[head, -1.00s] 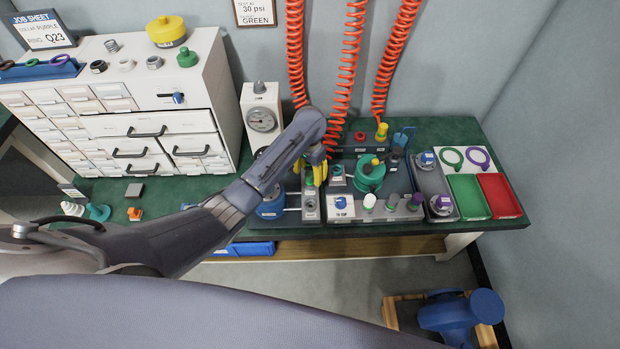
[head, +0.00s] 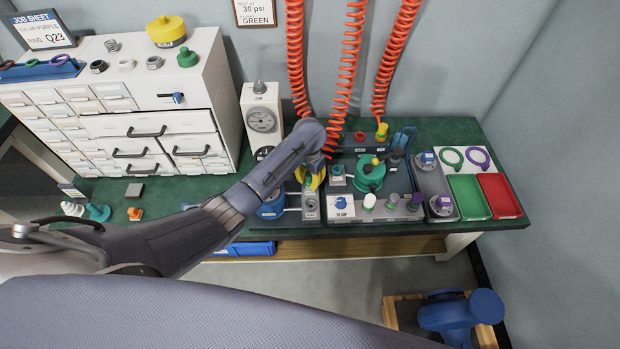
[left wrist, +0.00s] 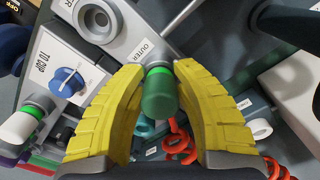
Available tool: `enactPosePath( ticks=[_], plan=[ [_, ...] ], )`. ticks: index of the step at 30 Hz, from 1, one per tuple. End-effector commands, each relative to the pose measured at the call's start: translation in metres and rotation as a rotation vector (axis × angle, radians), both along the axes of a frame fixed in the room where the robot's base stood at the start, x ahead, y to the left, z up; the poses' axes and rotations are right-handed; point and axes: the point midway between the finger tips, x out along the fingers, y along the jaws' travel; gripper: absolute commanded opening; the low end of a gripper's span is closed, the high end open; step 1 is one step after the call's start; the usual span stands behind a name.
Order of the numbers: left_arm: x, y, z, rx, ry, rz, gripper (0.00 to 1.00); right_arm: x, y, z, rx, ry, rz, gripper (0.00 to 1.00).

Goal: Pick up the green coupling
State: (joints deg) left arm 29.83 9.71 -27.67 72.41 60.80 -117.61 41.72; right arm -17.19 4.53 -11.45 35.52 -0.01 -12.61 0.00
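The green coupling (left wrist: 160,94), with a dark green cap and a bright green ring, stands at the block marked OUTER in the left wrist view. It lies between the two yellow fingertips of my left gripper (left wrist: 161,72). Almost no gap shows on either side, and I cannot tell whether the fingers press on it. In the head view my left gripper (head: 312,178) points down over the front part of the bench and hides the coupling. My right gripper is not in view.
A TO CUP plate with a blue knob (left wrist: 66,81) and a white coupling (left wrist: 21,126) are close to the left finger. A green-topped fixture (head: 369,172), a gauge (head: 262,120) and red coiled hoses (head: 347,70) stand near. Green (head: 468,197) and red trays (head: 499,196) lie at right.

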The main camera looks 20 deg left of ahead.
Motion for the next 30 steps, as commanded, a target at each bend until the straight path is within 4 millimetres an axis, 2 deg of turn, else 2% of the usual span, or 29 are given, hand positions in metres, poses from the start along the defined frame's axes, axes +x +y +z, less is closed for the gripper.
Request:
enactPosePath(
  ticks=[1,6,20,26,30],
  plan=[
    [0.000,0.000,0.000,0.000,0.000,0.000,0.19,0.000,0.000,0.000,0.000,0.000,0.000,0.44],
    [0.000,0.000,0.000,0.000,0.000,0.000,0.00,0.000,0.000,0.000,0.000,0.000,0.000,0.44],
    [0.000,0.000,0.002,0.000,-0.001,0.000,0.00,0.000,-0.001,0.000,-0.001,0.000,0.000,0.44],
    [0.001,-0.001,0.015,-0.002,-0.002,0.000,0.00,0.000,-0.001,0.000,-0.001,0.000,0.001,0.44],
    [0.001,-0.001,0.035,-0.003,-0.004,-0.001,0.00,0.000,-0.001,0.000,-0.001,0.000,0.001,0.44]
  ],
)
